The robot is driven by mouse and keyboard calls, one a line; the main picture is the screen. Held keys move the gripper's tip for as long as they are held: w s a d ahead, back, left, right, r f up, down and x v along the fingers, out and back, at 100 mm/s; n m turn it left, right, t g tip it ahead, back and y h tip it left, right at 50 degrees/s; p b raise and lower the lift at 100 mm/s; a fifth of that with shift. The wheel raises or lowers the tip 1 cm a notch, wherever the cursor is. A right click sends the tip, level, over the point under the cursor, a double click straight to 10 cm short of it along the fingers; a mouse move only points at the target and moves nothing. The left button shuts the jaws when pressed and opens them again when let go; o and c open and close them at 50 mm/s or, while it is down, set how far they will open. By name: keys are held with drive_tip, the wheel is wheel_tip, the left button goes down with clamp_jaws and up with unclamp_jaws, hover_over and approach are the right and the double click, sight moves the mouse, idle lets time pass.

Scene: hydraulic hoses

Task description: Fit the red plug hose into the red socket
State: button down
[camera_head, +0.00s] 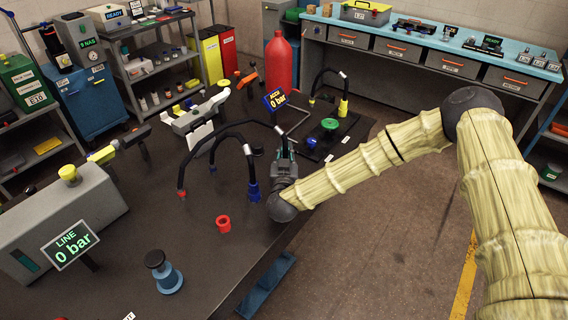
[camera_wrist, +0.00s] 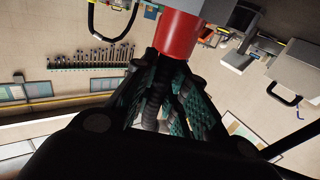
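The red plug (camera_head: 182,192) is the red end of a black hose (camera_head: 187,163) that arches over the dark bench, and it hangs down near the bench top. The red socket (camera_head: 223,223) is a small red ring-shaped part on the bench, right of and nearer than the plug. My gripper (camera_head: 284,148) is to the right of both, apart from them, pointing away over the bench. In the wrist view its dark green fingers (camera_wrist: 172,85) converge towards a large red cylindrical shape (camera_wrist: 182,35); I cannot tell its distance. The finger gap is unclear.
A blue-ended hose plug (camera_head: 253,192) hangs close left of my gripper. A yellow plug (camera_head: 343,107) stands farther back. A "0 bar" sign (camera_head: 275,100) stands behind the gripper. A blue-based post (camera_head: 165,275) and grey box (camera_head: 65,220) occupy the near left bench.

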drive_tip(key=shift+r, duration=0.1)
drive_tip(key=shift+r+b, duration=1.5)
drive_tip(key=shift+r, duration=3.4)
